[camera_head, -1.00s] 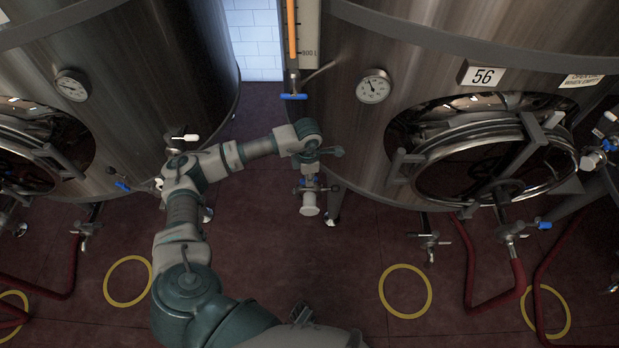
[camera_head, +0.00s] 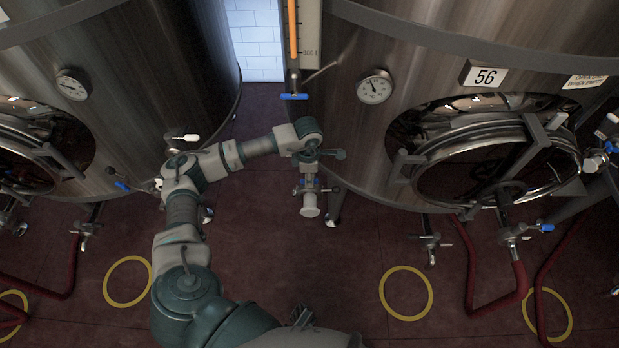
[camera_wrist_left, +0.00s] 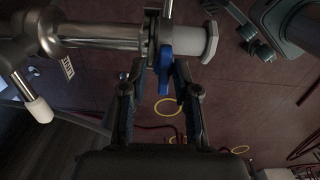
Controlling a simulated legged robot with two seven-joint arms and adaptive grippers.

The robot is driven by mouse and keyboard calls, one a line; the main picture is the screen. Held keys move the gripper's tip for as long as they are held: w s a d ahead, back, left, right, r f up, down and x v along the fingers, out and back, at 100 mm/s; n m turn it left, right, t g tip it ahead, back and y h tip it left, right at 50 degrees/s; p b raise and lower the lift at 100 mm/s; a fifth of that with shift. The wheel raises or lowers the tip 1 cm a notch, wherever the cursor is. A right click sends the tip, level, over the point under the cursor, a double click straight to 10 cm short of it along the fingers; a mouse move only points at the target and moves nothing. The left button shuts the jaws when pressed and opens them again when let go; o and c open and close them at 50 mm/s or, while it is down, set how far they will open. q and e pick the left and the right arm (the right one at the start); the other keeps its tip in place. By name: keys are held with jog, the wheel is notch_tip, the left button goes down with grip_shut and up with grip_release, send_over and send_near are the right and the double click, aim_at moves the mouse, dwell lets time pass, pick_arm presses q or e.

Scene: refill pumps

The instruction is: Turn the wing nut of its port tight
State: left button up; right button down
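The port is a short metal pipe fitting with a pale round end, low on the front of the right tank (camera_head: 345,120). In the head view its pale end (camera_head: 310,205) shows just below my left gripper (camera_head: 309,168). In the left wrist view the pipe (camera_wrist_left: 100,35) runs across the top to a white flange (camera_wrist_left: 210,42). A blue wing nut (camera_wrist_left: 167,67) hangs at its clamp. My left gripper's two fingers (camera_wrist_left: 163,92) stand apart on either side of the blue nut, with gaps visible. A dark pronged part (camera_head: 302,316) shows at the bottom; I cannot tell whether it is my right gripper.
A blue-handled valve (camera_head: 294,96) sits above, under the level gauge. The left tank (camera_head: 150,70) stands close beside my arm. Red hoses (camera_head: 470,265) run over the floor at the right. The floor between the tanks is mostly clear.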

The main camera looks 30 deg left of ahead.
pick_arm(q)
jog(key=shift+s+f, duration=0.1)
jog(key=shift+f, duration=0.05)
notch_tip(320, 180, up, 12)
jog(key=shift+a, duration=0.15)
dwell(0.4)
jog(key=shift+f, duration=0.1)
